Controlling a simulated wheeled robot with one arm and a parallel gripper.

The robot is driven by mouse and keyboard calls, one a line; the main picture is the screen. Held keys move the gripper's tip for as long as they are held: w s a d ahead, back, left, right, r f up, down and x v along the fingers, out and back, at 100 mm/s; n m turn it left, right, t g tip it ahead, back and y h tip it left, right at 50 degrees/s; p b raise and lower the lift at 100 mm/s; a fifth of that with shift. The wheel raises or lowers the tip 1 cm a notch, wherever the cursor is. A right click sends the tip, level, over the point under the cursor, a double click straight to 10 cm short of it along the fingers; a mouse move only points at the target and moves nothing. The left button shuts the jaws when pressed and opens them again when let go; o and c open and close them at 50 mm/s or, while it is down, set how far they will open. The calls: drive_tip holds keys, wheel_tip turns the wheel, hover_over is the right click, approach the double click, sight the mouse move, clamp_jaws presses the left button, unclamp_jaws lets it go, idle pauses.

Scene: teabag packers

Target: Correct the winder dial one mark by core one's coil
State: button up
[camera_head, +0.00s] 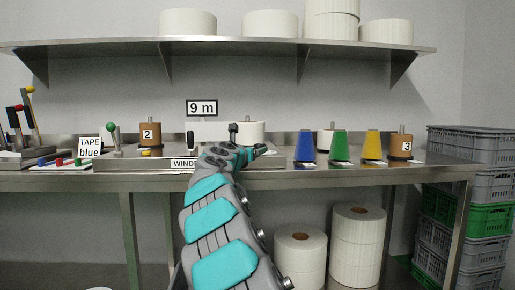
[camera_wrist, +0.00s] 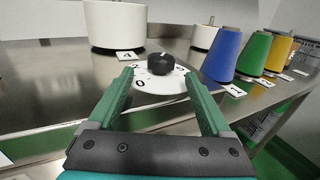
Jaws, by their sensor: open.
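In the wrist view, the winder dial is a white disc (camera_wrist: 153,83) with dark marks and a black knob (camera_wrist: 163,63) with a light pointer line. A "0" shows near its lower left. My gripper (camera_wrist: 159,74) is open, its green fingers on either side of the dial, with nothing held. I cannot tell whether they touch it. In the head view a white coil (camera_head: 251,133) stands behind my gripper (camera_head: 262,150); my arm hides the dial there.
Blue (camera_head: 305,147), green (camera_head: 340,147) and yellow (camera_head: 373,145) cones stand to the right, before brown core 3 (camera_head: 400,147). Brown core 2 (camera_head: 150,136) stands left. A "9 m" sign (camera_head: 202,107) hangs above. A "TAPE blue" sign (camera_head: 89,148) and levers are farther left. Crates (camera_head: 470,140) stack at right.

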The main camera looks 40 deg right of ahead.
sight(258, 147)
drive_tip(key=shift+p+x, duration=0.3)
drive_tip(key=shift+x, duration=2.7)
clamp_jaws()
